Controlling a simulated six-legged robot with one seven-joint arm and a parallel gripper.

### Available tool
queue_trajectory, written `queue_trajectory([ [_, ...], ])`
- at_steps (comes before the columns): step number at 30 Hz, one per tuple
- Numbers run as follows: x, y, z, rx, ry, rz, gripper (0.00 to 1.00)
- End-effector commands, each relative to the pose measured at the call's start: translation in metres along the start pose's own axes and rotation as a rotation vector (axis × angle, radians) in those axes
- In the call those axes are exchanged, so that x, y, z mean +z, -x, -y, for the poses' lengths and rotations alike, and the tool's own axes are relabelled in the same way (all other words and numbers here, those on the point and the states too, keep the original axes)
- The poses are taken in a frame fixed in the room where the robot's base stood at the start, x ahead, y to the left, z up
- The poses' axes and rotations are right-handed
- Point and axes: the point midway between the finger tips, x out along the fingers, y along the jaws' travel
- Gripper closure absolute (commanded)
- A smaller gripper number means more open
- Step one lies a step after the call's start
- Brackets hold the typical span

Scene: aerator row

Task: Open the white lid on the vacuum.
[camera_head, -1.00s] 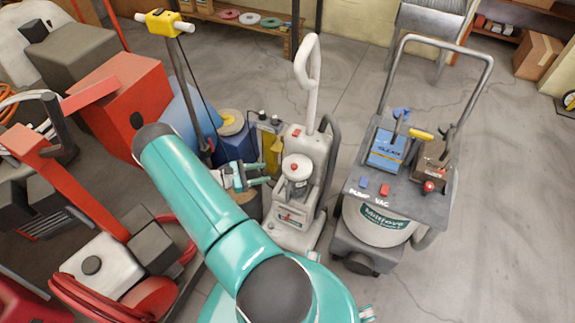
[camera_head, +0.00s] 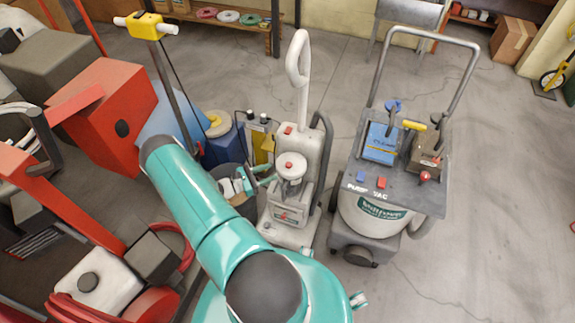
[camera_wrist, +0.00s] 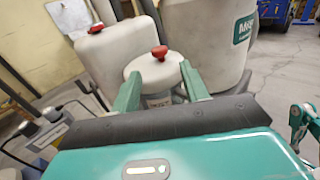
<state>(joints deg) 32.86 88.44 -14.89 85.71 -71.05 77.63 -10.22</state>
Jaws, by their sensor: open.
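The upright vacuum (camera_head: 296,212) is a whitish machine with a tall loop handle. The white lid (camera_head: 291,160) with a red knob sits closed on the clear canister at its front. In the wrist view the white lid (camera_wrist: 140,66) and its red knob (camera_wrist: 159,52) lie just beyond my fingers. My gripper (camera_head: 264,182) is just left of the canister in the head view. In the wrist view my gripper (camera_wrist: 162,84) is open, with one teal finger toward each side of the lid and nothing held. I cannot tell whether a finger touches it.
A grey wheeled machine (camera_head: 375,215) with a control panel stands right of the vacuum. A blue bin (camera_head: 222,138) and a yellow-fronted container (camera_head: 261,142) stand behind my gripper. Red machines (camera_head: 115,115) crowd the left. The floor at the right is open.

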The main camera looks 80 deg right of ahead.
Motion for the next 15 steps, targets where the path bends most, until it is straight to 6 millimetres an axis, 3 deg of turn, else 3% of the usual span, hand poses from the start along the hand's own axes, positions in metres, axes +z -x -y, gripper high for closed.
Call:
queue_trajectory([
  [9,0.0,-0.063,0.0,-0.003,0.0,0.001,0.55],
  [15,0.0,-0.084,-0.002,-0.002,-0.001,0.0,0.55],
])
